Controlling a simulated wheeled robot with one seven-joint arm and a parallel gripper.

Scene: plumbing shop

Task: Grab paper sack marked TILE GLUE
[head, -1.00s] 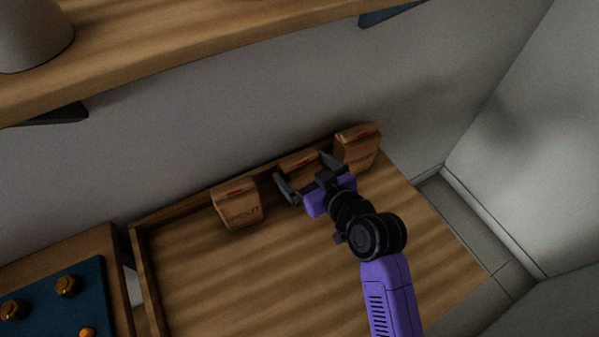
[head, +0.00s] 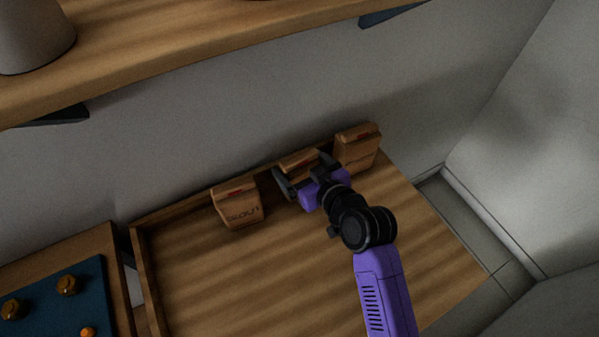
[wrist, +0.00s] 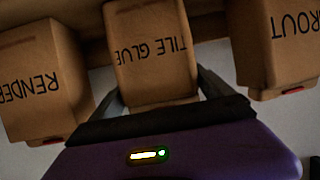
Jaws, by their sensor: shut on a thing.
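The paper sack marked TILE GLUE (wrist: 152,50) is in the middle of the wrist view, its lettering upside down. In the head view the same brown sack (head: 298,163) stands at the back of the wooden bench, mostly hidden behind my gripper. My gripper (head: 304,174) is shut on this sack, with a finger on each side of it. In the wrist view the dark fingers of my gripper (wrist: 158,104) reach along both sides of the sack's near end.
A sack marked GROUT (head: 238,206) stands to the left on the bench (head: 240,285), with a gap. A sack marked RENDER (head: 357,150) stands close on the right. A low back ledge (head: 188,205) runs behind them. A shelf (head: 190,40) hangs above.

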